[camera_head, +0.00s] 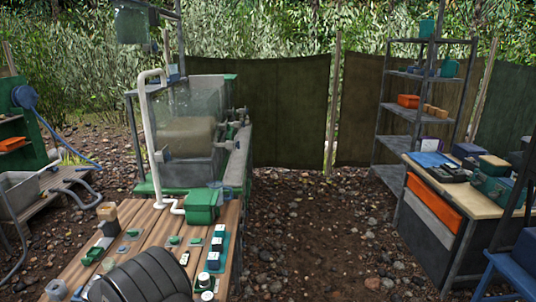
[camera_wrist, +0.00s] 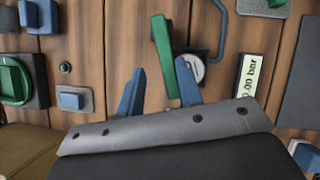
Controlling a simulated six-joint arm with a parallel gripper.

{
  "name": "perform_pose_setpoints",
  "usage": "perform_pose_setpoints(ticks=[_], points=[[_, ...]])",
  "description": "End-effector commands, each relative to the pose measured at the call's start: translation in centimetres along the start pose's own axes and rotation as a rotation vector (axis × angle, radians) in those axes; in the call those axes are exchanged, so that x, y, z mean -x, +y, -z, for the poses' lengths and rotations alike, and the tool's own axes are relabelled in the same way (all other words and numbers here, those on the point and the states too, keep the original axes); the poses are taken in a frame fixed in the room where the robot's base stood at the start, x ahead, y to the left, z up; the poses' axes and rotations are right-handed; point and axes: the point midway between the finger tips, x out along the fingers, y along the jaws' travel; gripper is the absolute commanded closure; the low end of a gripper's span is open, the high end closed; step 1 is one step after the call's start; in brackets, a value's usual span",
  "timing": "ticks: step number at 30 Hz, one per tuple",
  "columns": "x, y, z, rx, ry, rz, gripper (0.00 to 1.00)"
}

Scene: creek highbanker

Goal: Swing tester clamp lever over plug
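In the wrist view a green clamp lever (camera_wrist: 162,50) runs from the top centre down between my gripper's fingers. A pale round plug or dial face (camera_wrist: 193,68), partly hidden, shows just right of the lever, by the right finger. A dark grey-blue bent handle (camera_wrist: 217,30) curves beside it. My gripper (camera_wrist: 160,66) has two blue fingers, open, one on each side of the lever's lower end. The right finger looks close to the lever; I cannot tell whether it touches. A gap shows at the left finger. In the head view the gripper is not visible.
A pressure readout reading 0.00 bar (camera_wrist: 248,76) lies to the right. A green knob (camera_wrist: 13,80) and a blue button (camera_wrist: 71,101) lie left. In the head view the plank bench (camera_head: 153,228) carries a green box (camera_head: 202,206) and several small controls.

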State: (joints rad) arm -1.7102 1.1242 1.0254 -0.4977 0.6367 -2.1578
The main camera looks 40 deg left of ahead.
Motion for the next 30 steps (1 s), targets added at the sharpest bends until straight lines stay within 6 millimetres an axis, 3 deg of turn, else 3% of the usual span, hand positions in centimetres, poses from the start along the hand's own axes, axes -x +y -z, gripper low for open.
perform_pose_setpoints(ticks=[21,26,30], points=[[-0.3,-0.1,0.5,-0.017,0.010,0.008,0.69],[-0.2,-0.2,0.1,-0.143,0.023,0.023,0.69],[0.2,-0.5,-0.5,-0.360,0.042,0.050,0.69]])
